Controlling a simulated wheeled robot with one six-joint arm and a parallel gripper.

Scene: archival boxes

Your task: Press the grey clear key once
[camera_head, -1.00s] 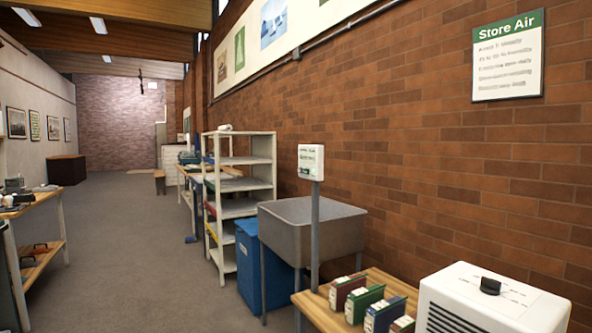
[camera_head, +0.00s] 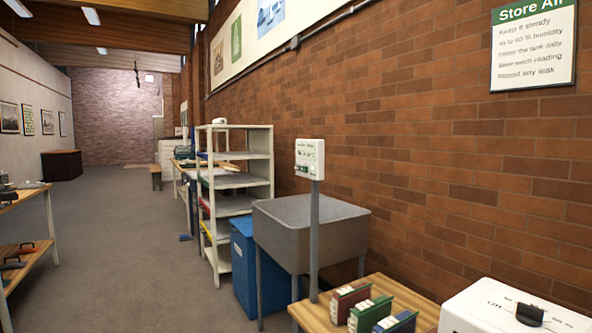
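A white machine (camera_head: 520,312) with a black knob (camera_head: 530,314) sits at the lower right, partly cut off by the frame. My gripper does not show in this view.
Box files (camera_head: 348,300) stand upright on the wooden table (camera_head: 408,297). Behind are a grey sink (camera_head: 310,230), a blue bin (camera_head: 243,262) and a white shelf unit (camera_head: 264,182). A wooden bench (camera_head: 24,265) is at the left. The grey floor (camera_head: 130,255) between is clear.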

